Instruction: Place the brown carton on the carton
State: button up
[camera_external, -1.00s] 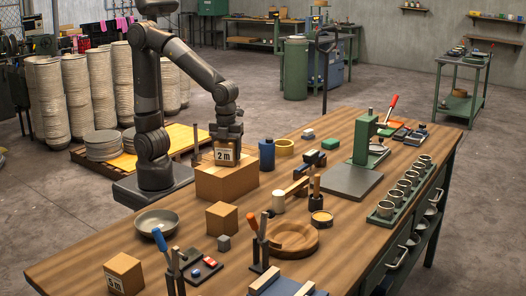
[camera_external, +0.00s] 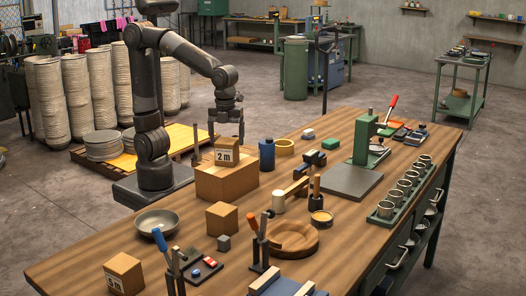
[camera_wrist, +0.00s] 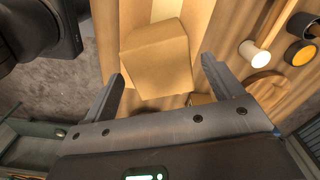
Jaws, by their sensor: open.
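A small brown carton marked "2 m" (camera_external: 227,156) rests upright on top of a larger brown carton (camera_external: 226,184) on the workbench. My gripper (camera_external: 227,135) is open and empty just above the small carton in the external view. Its fingers appear clear of the carton, though the exact gap is hard to judge. In the wrist view, a brown carton face (camera_wrist: 155,58) shows beyond my open gripper (camera_wrist: 160,82). I cannot tell for sure which carton this is.
Another plain carton (camera_external: 222,218) and a marked carton (camera_external: 125,273) stand on the bench (camera_external: 345,240). A metal bowl (camera_external: 157,222), a blue bottle (camera_external: 267,154) and a wooden dish (camera_external: 294,238) are around. Tools stand upright near the front.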

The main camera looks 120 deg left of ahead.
notch_tip(320, 180, up, 6)
jog(key=shift+f, duration=0.1)
jog(key=shift+r, duration=0.35)
jog(key=shift+s+d+r, duration=0.15)
jog(key=shift+s, duration=0.15)
jog(key=s+d+f+n+t, duration=0.2)
jog(key=s+n, duration=0.3)
jog(key=n, duration=0.1)
jog(key=s+d+f+n+t, duration=0.1)
jog(key=s+n+t, duration=0.2)
jog(key=s+n, duration=0.3)
jog(key=shift+d+f+n+t, duration=0.3)
jog(key=shift+d+f+n, duration=0.1)
jog(key=shift+n, duration=0.3)
jog(key=shift+o, duration=0.3)
